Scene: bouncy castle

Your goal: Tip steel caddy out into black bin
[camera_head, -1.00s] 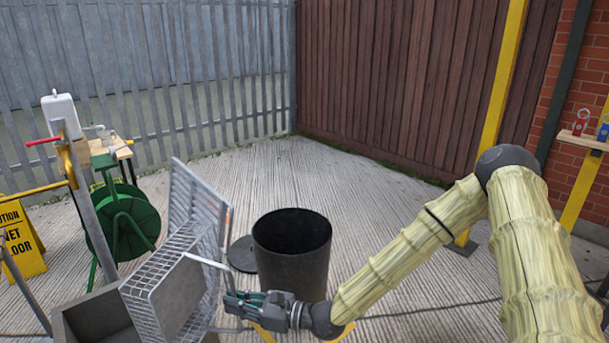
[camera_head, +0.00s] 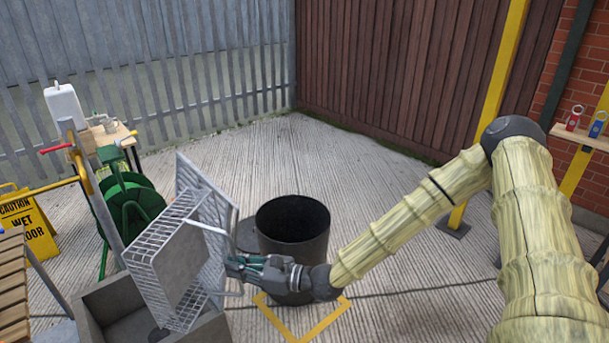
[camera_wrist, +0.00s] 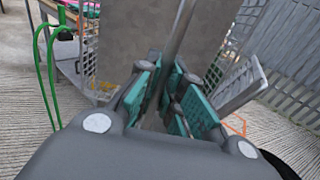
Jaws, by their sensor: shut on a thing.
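The steel caddy (camera_head: 157,283) is a silvery wire-mesh basket with a flat grey panel, held steeply tilted at the lower left of the head view. My gripper (camera_head: 236,266) is shut on a bar at its right side. In the wrist view the teal finger pads of my gripper (camera_wrist: 180,98) close around a grey bar, with the caddy's grey panel (camera_wrist: 143,40) and mesh beyond. The black bin (camera_head: 292,243) stands upright and open just right of the caddy and behind my gripper. The bin's inside is dark, and I cannot see what the caddy holds.
A grey open trough (camera_head: 95,310) lies below the caddy. A green hose reel (camera_head: 130,205) and a yellow wet-floor sign (camera_head: 27,226) stand left. Floor behind the bin is clear.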

